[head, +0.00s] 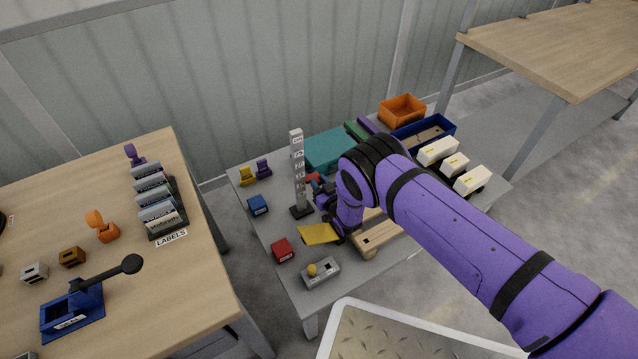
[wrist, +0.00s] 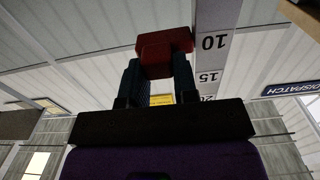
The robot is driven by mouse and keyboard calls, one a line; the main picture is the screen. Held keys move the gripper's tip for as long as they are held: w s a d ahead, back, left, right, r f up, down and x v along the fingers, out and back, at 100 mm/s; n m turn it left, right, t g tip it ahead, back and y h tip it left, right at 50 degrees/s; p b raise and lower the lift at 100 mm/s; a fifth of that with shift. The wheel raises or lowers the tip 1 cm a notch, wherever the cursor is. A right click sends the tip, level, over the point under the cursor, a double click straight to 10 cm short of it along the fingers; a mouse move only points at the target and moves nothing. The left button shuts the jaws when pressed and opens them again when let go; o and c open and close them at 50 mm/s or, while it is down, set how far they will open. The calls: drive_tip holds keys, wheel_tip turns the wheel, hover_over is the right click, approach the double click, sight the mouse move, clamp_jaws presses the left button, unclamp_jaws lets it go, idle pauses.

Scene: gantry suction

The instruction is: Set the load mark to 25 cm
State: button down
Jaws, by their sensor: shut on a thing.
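The upright measuring post (head: 298,160) stands on a small dark base on the grey table, with a white scale on its face. The red load mark (head: 314,179) is at the post's right side, well above the base. My gripper (head: 322,191) reaches it from the right, partly hidden by my arm. In the wrist view, my gripper's fingers (wrist: 157,72) are shut on the red mark (wrist: 165,44). It lies beside the scale (wrist: 214,52), near the 10 number; 15 and a partly hidden 20 show further along. The exact reading cannot be told.
A yellow plate (head: 319,235) is below my gripper. A red box (head: 283,250), a blue box (head: 257,205) and a grey control box with a yellow knob (head: 320,273) sit near the post. A teal box (head: 330,150) stands behind. The wooden table (head: 200,290) is left, across a gap.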

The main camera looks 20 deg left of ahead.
sight(319, 182)
wheel_tip(319, 182, up, 16)
drive_tip(key=shift+f, duration=0.25)
idle(0.3)
drive_tip(key=c, duration=0.9)
unclamp_jaws()
drive_tip(key=shift+r, duration=0.1)
drive_tip(key=v, duration=1)
drive_tip(key=shift+s+d, duration=0.25)
drive_tip(key=shift+s, duration=0.05)
